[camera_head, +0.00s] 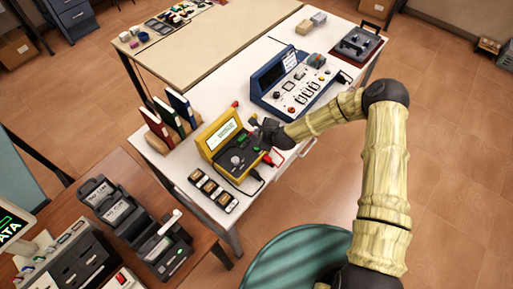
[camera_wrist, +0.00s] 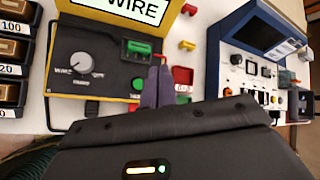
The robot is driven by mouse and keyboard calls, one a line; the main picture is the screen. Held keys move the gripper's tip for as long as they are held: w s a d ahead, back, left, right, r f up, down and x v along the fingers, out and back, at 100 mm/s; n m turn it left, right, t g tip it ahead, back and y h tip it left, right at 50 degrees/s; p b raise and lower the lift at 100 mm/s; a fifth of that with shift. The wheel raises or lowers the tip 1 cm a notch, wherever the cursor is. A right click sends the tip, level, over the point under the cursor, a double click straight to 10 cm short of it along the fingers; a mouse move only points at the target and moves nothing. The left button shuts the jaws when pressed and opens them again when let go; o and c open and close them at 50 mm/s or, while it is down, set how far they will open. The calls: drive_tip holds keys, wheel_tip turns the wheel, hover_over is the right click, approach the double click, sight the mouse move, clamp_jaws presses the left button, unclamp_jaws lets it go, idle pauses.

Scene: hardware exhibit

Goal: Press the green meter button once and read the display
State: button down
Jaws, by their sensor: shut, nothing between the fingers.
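The yellow meter (camera_head: 217,133) stands on the white table, with a dark sloped panel, a knob and a lit display (camera_head: 222,135). In the wrist view the yellow meter (camera_wrist: 100,14) shows its display (camera_wrist: 125,8), cut off at the top, with "WIRE" legible. My gripper (camera_head: 260,130) also shows at the meter's right side.
A blue instrument console (camera_head: 290,85) stands behind and right of the meter.

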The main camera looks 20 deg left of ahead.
drive_tip(key=b, duration=0.5)
hover_over(258, 151)
drive_tip(key=shift+w+f, duration=0.15)
drive_tip(key=shift+f, duration=3.9)
drive_tip(key=shift+f+b, duration=0.4)
drive_tip(key=shift+b, duration=0.1)
drive_tip(key=shift+f+b, duration=0.45)
drive_tip(key=shift+f, duration=0.05)
drive_tip(key=shift+r, duration=0.15)
drive_tip(key=shift+r+p, duration=0.55)
drive_tip(key=shift+r, duration=0.25)
drive_tip(key=shift+r+p, duration=1.55)
drive_tip(key=shift+r, duration=0.95)
